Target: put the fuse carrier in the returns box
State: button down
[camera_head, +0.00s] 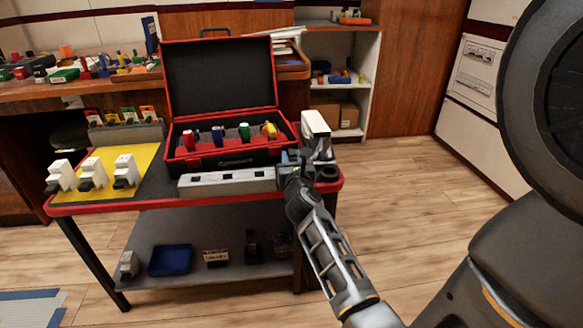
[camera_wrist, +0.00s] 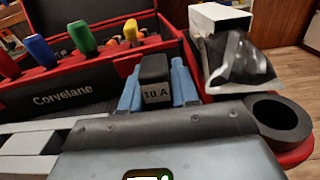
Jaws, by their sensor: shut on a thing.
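My gripper (camera_wrist: 157,80) has its two blue fingers shut on a small black-and-grey block marked "10 A" (camera_wrist: 155,94), which looks like the fuse carrier. In the head view my gripper (camera_head: 291,158) is over the right end of the table, in front of the red toolbox, and the block is too small to make out there. A blue open bin (camera_head: 170,260) sits on the lower shelf at the left. No returns box label is readable, so I cannot tell whether this bin is it.
The open red toolbox (camera_head: 222,160) holds several coloured-handled tools. A white slotted rail (camera_head: 227,183) lies along the table's front edge. Several white breakers (camera_head: 93,174) stand on a yellow mat. A white box (camera_head: 315,124) and a dark ring (camera_wrist: 282,117) occupy the right end.

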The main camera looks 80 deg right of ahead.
jog(key=shift+f, duration=0.25)
jog(key=shift+f, duration=0.15)
jog(key=c, duration=0.8)
grip_release()
jog(key=shift+c, duration=0.2)
jog(key=shift+r, duration=0.2)
jog(key=v, duration=1.2)
